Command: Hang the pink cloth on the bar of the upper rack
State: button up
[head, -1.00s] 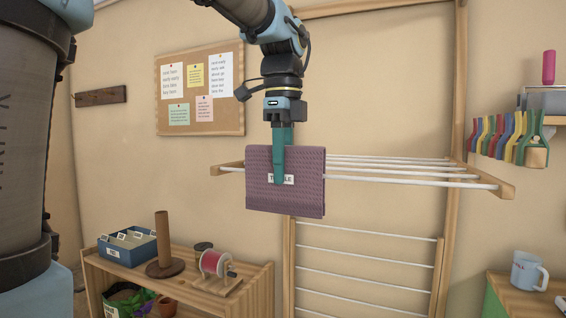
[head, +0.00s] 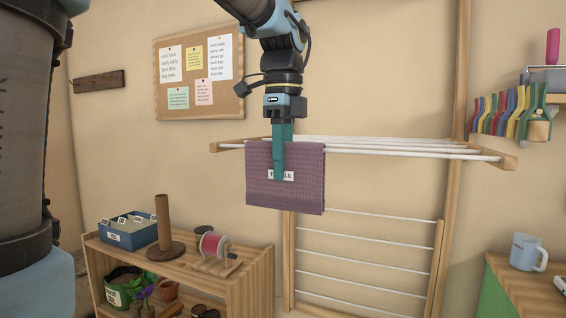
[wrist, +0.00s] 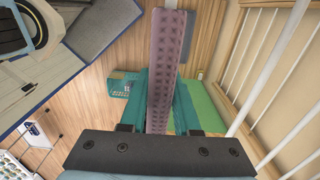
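In the wrist view the cloth (wrist: 168,50) is pinched between the two teal fingers. The upper rack (head: 509,163) has several white bars between wooden arms. In the head view the cloth covers part of the front bar (head: 420,152), its top edge about level with the bars.
A lower rack (head: 365,252) with white bars stands below. A wooden shelf (head: 255,265) with a blue box, spool and pots stands at lower left. Colored clips (head: 505,115) hang at right. A mug (head: 526,252) sits on a right-hand table.

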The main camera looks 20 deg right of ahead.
jog(key=o, duration=0.5)
jog(key=shift+r, duration=0.15)
notch_tip(320, 180, up, 11)
jog(key=shift+f, duration=0.2)
jog(key=shift+s, duration=0.1)
